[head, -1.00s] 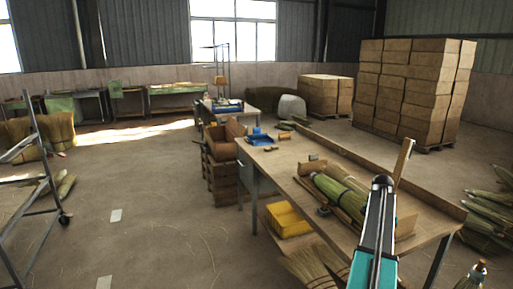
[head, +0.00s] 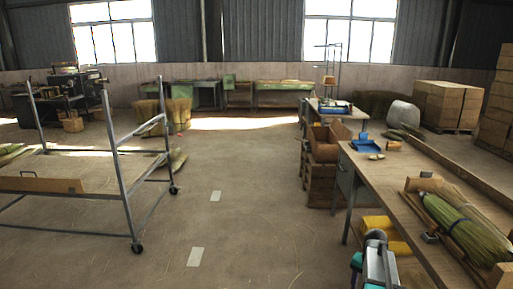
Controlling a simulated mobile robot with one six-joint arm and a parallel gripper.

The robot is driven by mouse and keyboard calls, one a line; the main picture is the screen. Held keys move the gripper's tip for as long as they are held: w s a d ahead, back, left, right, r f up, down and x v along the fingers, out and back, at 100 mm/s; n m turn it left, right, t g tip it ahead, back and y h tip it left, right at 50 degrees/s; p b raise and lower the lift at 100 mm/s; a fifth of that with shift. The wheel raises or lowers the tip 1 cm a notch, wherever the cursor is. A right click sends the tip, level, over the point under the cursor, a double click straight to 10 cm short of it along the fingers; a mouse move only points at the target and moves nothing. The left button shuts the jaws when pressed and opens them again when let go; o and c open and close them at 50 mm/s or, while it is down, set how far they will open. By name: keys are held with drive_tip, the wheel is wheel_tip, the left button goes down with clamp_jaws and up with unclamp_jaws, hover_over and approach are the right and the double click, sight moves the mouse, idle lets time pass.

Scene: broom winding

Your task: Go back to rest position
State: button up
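Part of my arm, teal and grey with a dark rounded joint, shows at the bottom right, in front of the near side of the wooden workbench (head: 385,170). My gripper itself does not show, so its fingers and anything in them are hidden. A bundle of green broom straw (head: 455,222) lies in a shallow wooden holder on the workbench, to the right of my arm.
A wheeled metal rack (head: 122,165) stands at the left. Wooden crates (head: 322,185) and a yellow bin (head: 375,226) are by the workbench. Stacked cartons (head: 445,105) stand at the back right. The middle floor is open.

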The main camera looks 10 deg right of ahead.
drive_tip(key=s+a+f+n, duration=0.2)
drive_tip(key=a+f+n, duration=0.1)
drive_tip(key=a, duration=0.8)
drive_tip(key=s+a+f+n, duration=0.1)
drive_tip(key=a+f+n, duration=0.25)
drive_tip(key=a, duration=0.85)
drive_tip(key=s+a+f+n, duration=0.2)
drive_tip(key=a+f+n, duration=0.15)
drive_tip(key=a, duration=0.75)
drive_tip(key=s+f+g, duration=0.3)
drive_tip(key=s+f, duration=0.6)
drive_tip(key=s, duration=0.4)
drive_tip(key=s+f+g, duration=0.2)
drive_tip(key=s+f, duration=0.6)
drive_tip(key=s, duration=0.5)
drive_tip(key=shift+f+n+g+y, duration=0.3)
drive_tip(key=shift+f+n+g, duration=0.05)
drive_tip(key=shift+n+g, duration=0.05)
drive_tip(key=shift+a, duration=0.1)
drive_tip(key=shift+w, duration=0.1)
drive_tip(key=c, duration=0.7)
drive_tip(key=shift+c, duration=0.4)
